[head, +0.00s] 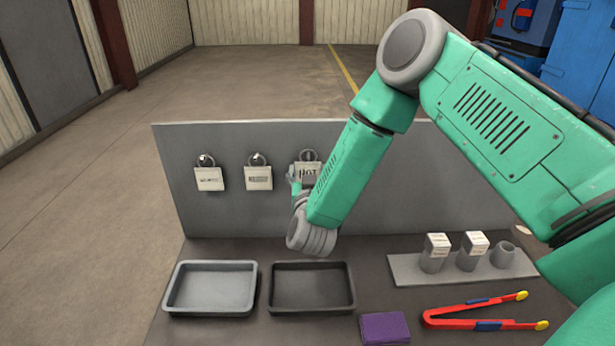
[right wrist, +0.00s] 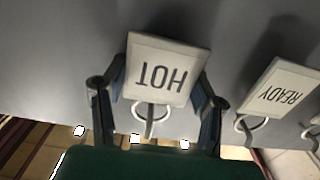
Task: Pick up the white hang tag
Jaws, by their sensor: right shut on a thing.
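Three white hang tags with rings are at the grey upright panel: a left one (head: 209,179), a middle one (head: 258,178) and a right one marked HOT (head: 311,170). In the right wrist view the HOT tag (right wrist: 162,70) appears upside down between the two dark fingers of my right gripper (right wrist: 157,92). My right gripper (head: 295,180) is shut on this tag, close to the panel. The tag's ring shows at the panel; whether it still rests on its peg is unclear. The middle tag reads READY in the right wrist view (right wrist: 280,92). My left gripper is out of view.
Below the panel, a light grey tray (head: 212,310) and a dark tray (head: 312,309) stand on the table. A purple block (head: 385,328), red tongs (head: 470,318) and a grey strip (head: 407,268) with cups holding white blocks are at the right.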

